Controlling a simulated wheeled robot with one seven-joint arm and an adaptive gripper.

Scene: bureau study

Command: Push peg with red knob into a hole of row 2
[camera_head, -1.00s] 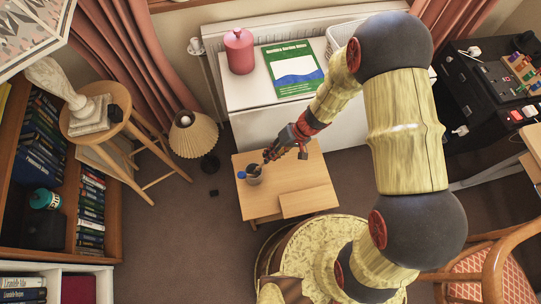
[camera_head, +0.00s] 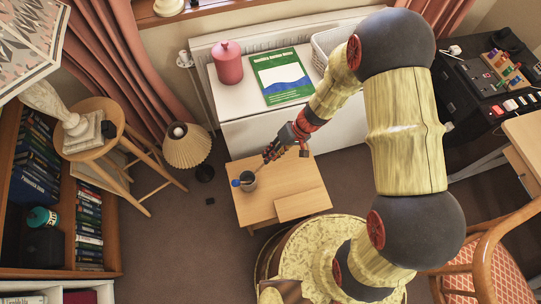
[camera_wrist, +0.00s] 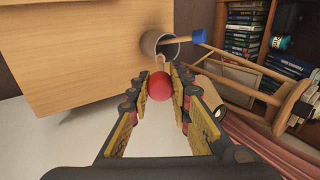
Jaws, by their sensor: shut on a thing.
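In the wrist view, my gripper (camera_wrist: 160,90) is closed around a peg with a round red knob (camera_wrist: 159,86). The peg's pale shaft points toward a grey cup (camera_wrist: 148,44); I cannot tell whether its tip is inside or just above the cup. Another peg with a blue knob (camera_wrist: 198,37) leans out of the cup. In the head view, my gripper (camera_head: 267,156) is just above and right of the cup (camera_head: 248,184) on a small wooden table (camera_head: 290,182). A wooden board with coloured knobs (camera_head: 499,65) lies on the black unit at right; its rows are too small to tell.
The black unit (camera_head: 470,95) also carries a row of coloured blocks (camera_head: 512,104). A white cabinet (camera_head: 240,105) behind the table holds a pink pot (camera_head: 228,62) and a green book (camera_head: 283,78). A lamp (camera_head: 186,146) and stool (camera_head: 90,140) stand left.

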